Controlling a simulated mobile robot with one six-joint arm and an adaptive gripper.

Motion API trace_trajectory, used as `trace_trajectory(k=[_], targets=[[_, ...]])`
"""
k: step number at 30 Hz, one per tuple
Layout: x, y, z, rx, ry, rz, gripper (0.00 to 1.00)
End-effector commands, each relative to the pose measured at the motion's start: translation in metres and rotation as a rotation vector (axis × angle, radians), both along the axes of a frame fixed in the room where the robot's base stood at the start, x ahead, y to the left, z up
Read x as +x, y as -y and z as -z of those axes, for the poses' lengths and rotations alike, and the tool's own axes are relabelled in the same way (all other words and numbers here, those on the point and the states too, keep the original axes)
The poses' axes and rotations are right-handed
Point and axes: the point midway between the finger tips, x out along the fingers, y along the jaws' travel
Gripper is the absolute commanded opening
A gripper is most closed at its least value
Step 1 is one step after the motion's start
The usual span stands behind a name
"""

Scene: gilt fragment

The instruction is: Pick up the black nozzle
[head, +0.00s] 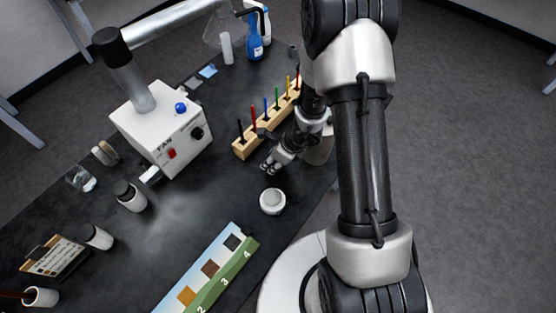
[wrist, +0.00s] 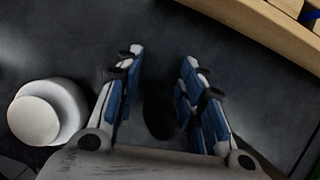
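A slim black upright piece (head: 240,129) stands at the near left end of the wooden rack (head: 243,149); it may be the black nozzle, but its shape is too small to tell. My gripper (head: 268,164) is low over the dark table, just in front of the rack and beyond the white bowl. In the wrist view my gripper (wrist: 158,62) has its blue-padded fingers apart. A dark oval (wrist: 159,116) shows between them; I cannot tell if it is an object or a shadow. The rack's edge (wrist: 262,28) crosses the upper right there.
The white bowl (head: 272,202) stands close to my gripper. The rack also holds several coloured pieces. A white box (head: 161,128) with knobs stands to the left. A numbered colour chart (head: 212,272) lies in front. Bottles (head: 257,35) stand at the back.

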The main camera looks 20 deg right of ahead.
Motion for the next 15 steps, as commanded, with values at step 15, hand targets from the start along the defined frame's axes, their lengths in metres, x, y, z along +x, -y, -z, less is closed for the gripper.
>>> trace_trajectory(k=[15], targets=[[0.0,0.0001,-0.0002,0.0,0.0,0.0,0.01]])
